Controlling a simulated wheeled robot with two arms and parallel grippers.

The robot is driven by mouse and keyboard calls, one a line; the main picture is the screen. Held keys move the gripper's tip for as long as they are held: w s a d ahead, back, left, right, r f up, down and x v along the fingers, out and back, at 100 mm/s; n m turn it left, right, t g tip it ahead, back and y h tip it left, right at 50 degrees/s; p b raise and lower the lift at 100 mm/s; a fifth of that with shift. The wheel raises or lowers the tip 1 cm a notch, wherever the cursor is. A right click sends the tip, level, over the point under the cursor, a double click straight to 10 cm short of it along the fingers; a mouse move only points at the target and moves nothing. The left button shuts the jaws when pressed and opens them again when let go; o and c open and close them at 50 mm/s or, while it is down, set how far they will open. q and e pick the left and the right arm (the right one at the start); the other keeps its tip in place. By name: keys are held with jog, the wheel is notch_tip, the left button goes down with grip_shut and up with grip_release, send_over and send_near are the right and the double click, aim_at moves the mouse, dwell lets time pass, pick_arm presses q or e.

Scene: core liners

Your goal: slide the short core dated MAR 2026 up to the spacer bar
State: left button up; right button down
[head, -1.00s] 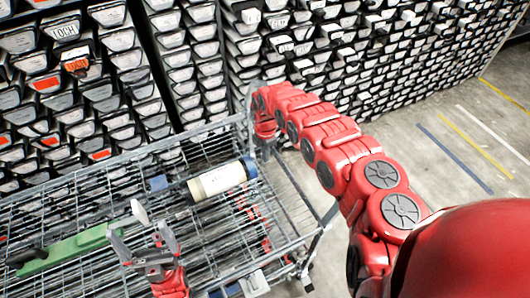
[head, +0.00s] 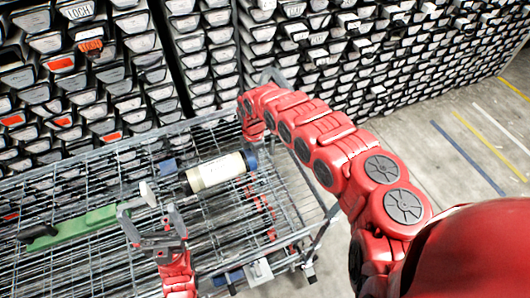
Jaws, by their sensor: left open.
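A cream cylinder with a printed label (head: 214,172) and a blue end at its right lies on the wire cart; it looks like the short core. I cannot read its date. My left gripper (head: 148,214) is open and empty, to the left of and nearer than the core, apart from it. A small blue block (head: 168,166) sits beyond the core's left end. I cannot tell which piece is the spacer bar.
The wire cart (head: 90,165) has raised rims. Racks of labelled trays (head: 390,50) stand behind. The floor at right is clear.

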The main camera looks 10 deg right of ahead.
aim_at(231, 166)
jog(key=a, duration=0.2)
jog(key=s+a+b, duration=0.1)
jog(key=a, duration=0.2)
jog(key=s+a, duration=0.1)
jog(key=a, duration=0.2)
jog(key=shift+f+b, duration=0.1)
jog(key=shift+b, duration=0.2)
jog(key=shift+s+a, duration=0.15)
jog(key=shift+a, duration=0.1)
